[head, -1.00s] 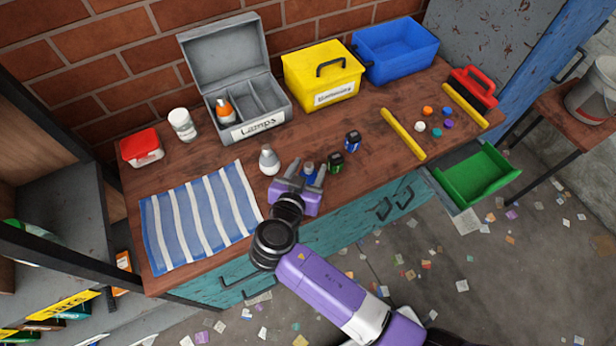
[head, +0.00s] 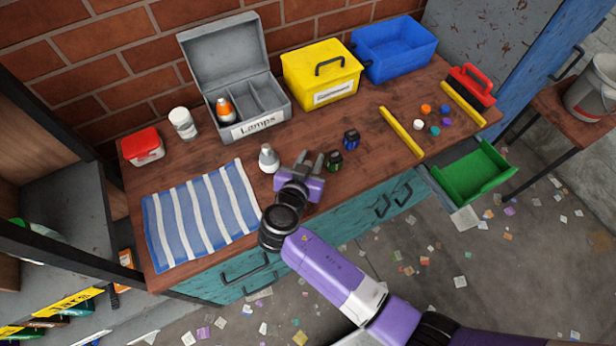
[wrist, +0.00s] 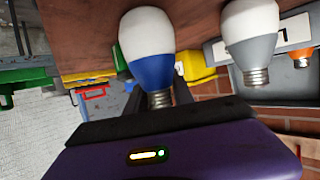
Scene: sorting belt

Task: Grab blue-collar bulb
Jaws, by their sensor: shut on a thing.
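The blue-collar bulb (wrist: 148,58), with a white globe, blue collar and metal screw base, sits between my fingers in the wrist view. In the head view my gripper (head: 309,160) hides it almost wholly. My gripper is shut on this bulb; whether the bulb is clear of the bench top I cannot tell. A grey-collar bulb (head: 268,159) stands just left of my gripper; it also shows in the wrist view (wrist: 252,38). An orange-collar bulb (head: 225,108) is in the left compartment of the open grey Lamps box (head: 262,127).
A striped cloth (head: 203,215) lies left. A yellow bin (head: 321,75) and blue bin (head: 396,49) stand behind. Yellow bars (head: 401,132) flank several coloured discs.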

